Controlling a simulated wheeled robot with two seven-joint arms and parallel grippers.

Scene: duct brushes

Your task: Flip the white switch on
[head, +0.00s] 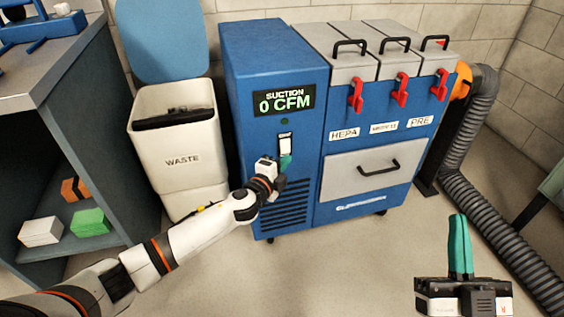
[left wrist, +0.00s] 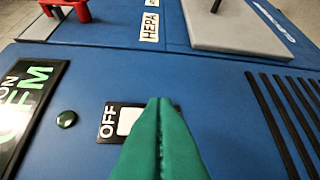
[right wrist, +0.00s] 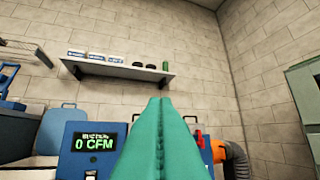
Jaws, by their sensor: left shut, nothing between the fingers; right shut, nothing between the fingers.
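The white switch (head: 285,145) sits on a black plate on the front of the blue suction machine (head: 240,100), under a display reading "SUCTION 0 CFM" (head: 284,101). In the left wrist view the white switch (left wrist: 127,121) shows beside the word OFF, partly hidden by my fingers. My left gripper (head: 286,162) is shut and empty, its green fingertips at the lower part of the switch plate. In the left wrist view its fingertips (left wrist: 160,102) overlap the switch; I cannot tell whether they touch. My right gripper (head: 459,218) is shut and empty, raised away from the machine at lower right.
A white waste bin (head: 180,160) stands left of the machine. Red latches (head: 400,92) and a drawer handle (head: 380,168) stick out on its right part. A grey hose (head: 490,215) runs along the right. A shelf unit (head: 60,110) stands at left.

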